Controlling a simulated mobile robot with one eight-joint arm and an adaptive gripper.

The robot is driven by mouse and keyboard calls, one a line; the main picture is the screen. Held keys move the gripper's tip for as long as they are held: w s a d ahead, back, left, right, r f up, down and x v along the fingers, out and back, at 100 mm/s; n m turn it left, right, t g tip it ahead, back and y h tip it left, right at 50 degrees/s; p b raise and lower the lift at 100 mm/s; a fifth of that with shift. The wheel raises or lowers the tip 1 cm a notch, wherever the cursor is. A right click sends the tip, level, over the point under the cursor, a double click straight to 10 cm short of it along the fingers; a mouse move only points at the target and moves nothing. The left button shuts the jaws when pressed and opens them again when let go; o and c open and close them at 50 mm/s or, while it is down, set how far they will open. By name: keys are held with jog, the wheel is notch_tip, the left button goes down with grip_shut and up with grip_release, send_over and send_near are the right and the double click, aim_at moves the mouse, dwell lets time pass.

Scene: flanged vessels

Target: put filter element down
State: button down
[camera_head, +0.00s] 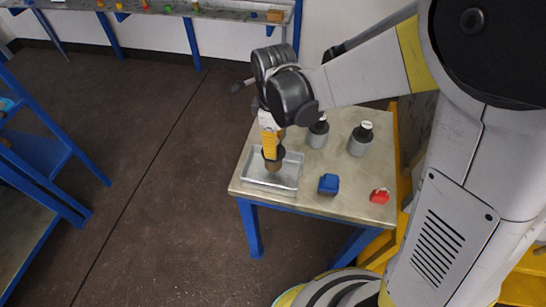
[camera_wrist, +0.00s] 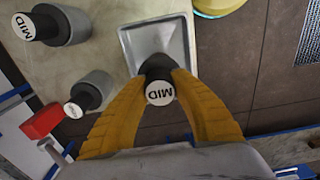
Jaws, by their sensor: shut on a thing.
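The element is upright, over or inside a shallow grey metal tray (camera_head: 257,178) at the table's left. The tray also shows in the wrist view (camera_wrist: 177,39). I cannot tell whether the element's bottom touches the tray floor.
Two grey, black-capped canisters (camera_head: 318,134) (camera_head: 359,141) stand at the table's back. A blue block (camera_head: 328,184) and a red padlock-like item (camera_head: 380,195) lie near the front. The table (camera_head: 300,204) has bare room between the tray and these things.

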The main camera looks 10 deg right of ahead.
aim_at(271, 166)
jog(key=shift+f+b, duration=0.95)
jog(key=shift+f, duration=1.1)
jog(key=shift+f, duration=0.15)
jog(key=c, duration=1.1)
grip_release()
jog(key=shift+c, duration=0.2)
